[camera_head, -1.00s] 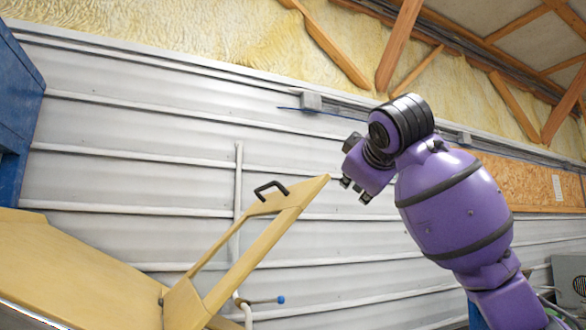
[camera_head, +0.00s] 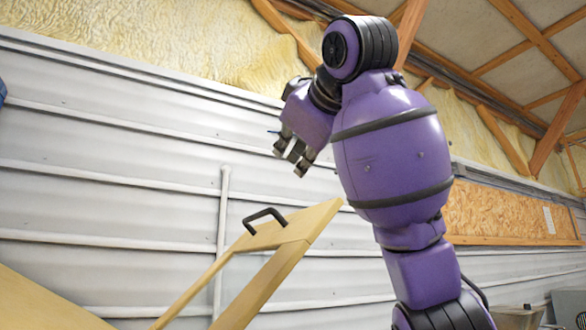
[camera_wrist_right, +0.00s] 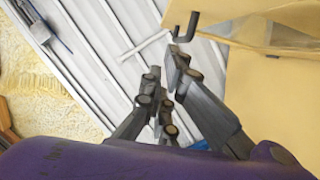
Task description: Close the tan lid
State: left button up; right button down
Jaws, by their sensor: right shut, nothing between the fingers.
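The tan lid (camera_head: 302,222) stands raised at a slant, open, in the lower middle of the head view. Its black handle (camera_head: 265,216) sits near the upper end. My right gripper (camera_head: 291,158) is shut and empty, above the lid and pointing down to the left, apart from it. In the right wrist view, my right gripper's fingers (camera_wrist_right: 163,78) show with the black handle (camera_wrist_right: 185,27) just beyond their tips and the tan lid (camera_wrist_right: 245,22) at the upper right. My left gripper is in neither view.
A tan surface (camera_head: 35,305) fills the lower left corner of the head view. A white pipe (camera_head: 222,225) runs up the corrugated metal wall (camera_head: 120,190) behind the lid.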

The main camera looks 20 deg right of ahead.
send_over(294, 224)
jog(key=a, duration=0.3)
jog(key=f, duration=0.2)
jog(key=shift+d+f, duration=0.4)
jog(key=shift+d, duration=0.2)
jog(key=shift+d+f, duration=0.4)
jog(key=shift+d, duration=0.2)
jog(key=shift+d+f, duration=0.3)
jog(key=shift+d, duration=0.1)
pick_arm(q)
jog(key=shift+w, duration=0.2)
pick_arm(e)
jog(key=shift+a, duration=0.1)
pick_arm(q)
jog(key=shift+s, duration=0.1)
pick_arm(e)
jog(key=shift+w, duration=0.1)
